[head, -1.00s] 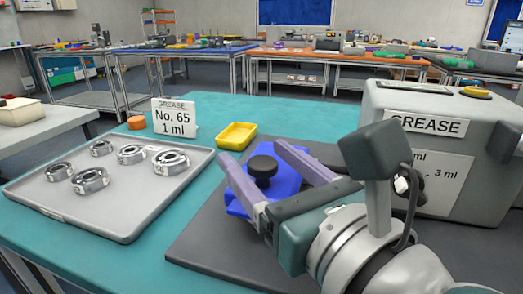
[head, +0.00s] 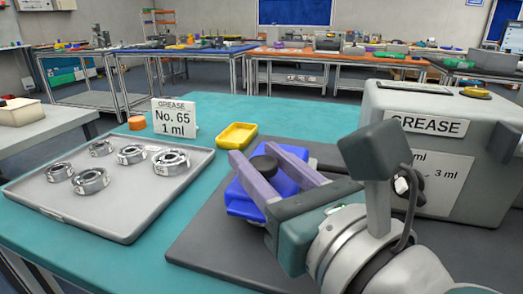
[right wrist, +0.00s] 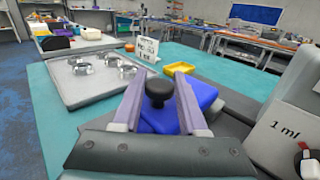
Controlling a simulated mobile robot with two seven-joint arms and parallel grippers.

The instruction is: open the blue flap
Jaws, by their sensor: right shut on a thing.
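The blue flap (head: 240,200) is a thick blue piece on the dark grey mat, with a round black knob (head: 264,166) on top. My right gripper (head: 257,157) reaches in from the lower right, with its two purple fingers shut on the knob, one on each side. The right wrist view also shows the knob (right wrist: 158,90) between the fingers, with the blue flap (right wrist: 204,95) around and below it. The fingers and palm hide part of the flap. My left gripper is not in view.
A grey tray (head: 130,226) with several metal rings lies at left. A "No. 65, 1 ml" sign (head: 175,119), an orange cap (head: 137,122) and a yellow dish (head: 237,135) stand behind. A large grey GREASE box (head: 440,110) blocks the right side.

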